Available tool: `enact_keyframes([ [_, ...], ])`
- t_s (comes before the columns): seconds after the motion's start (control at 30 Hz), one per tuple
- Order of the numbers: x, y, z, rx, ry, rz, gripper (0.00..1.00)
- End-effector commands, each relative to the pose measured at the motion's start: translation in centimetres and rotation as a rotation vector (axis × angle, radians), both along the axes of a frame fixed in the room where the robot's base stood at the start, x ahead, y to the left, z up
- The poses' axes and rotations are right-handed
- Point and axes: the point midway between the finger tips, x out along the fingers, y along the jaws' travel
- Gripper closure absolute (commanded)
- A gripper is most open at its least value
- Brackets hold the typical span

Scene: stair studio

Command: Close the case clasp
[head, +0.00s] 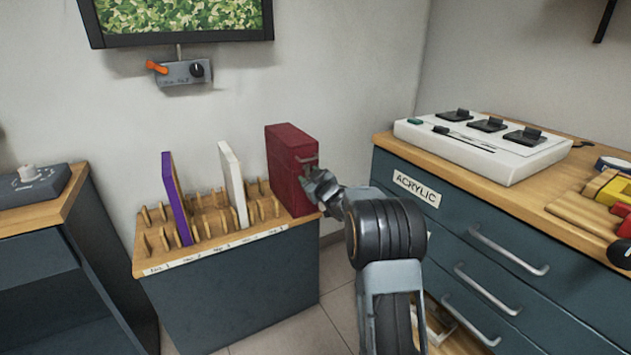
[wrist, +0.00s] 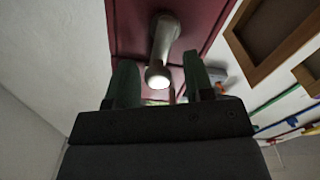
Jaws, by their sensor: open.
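A dark red case (head: 285,165) stands upright at the right end of a wooden slotted rack (head: 215,241). A small metal piece, which looks like the clasp (head: 306,159), shows on its right-hand face. In the wrist view the red case (wrist: 128,25) fills the top, and a grey metal bar with a bright round end, probably the clasp (wrist: 162,45), sticks out towards me. My gripper (head: 316,182) is at that face of the case. In the wrist view my gripper (wrist: 161,82) is open, its dark green fingers either side of the bar's end. Contact cannot be told.
A purple panel (head: 176,198) and a white panel (head: 233,185) stand in the rack, left of the case. A drawer cabinet (head: 460,235) labelled ACRYLIC, bearing a white control box (head: 483,148), is close on the right. A grey switch box (head: 183,74) hangs on the wall.

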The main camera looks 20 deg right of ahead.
Motion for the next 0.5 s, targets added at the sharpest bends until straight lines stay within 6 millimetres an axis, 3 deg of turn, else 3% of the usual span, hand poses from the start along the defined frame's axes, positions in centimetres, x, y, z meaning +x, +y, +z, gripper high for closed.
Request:
enact_keyframes([
  [0.17,-1.8,-0.4,0.2,0.0,0.001,-0.004,0.52],
  [0.5,-8.7,-1.3,0.3,0.0,0.0,-0.008,0.52],
])
